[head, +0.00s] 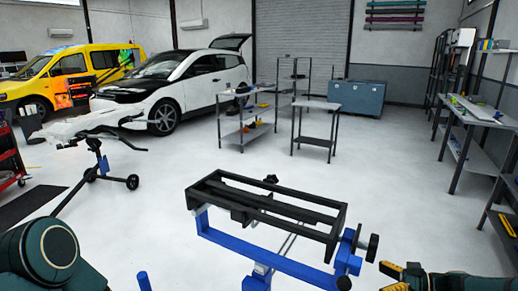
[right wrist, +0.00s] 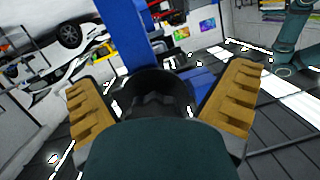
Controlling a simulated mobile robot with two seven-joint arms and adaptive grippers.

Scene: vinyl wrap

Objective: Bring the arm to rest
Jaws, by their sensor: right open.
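My right gripper (head: 390,277) is at the bottom right of the head view, beside the blue workbench stand. In the right wrist view, the gripper (right wrist: 162,85) has its two yellow ridged fingers spread wide, with nothing held between them. A blue upright (right wrist: 130,30) shows beyond the fingers. My left arm (head: 45,255) shows as dark green links at the lower left of the head view. Its gripper is out of the picture.
A black frame (head: 262,207) on a blue stand (head: 290,262) stands close in front. A wheeled stand (head: 98,165) is at left. A shelf table (head: 480,112) runs along the right wall. A white car (head: 180,80) is behind. Open floor (head: 400,190) lies between.

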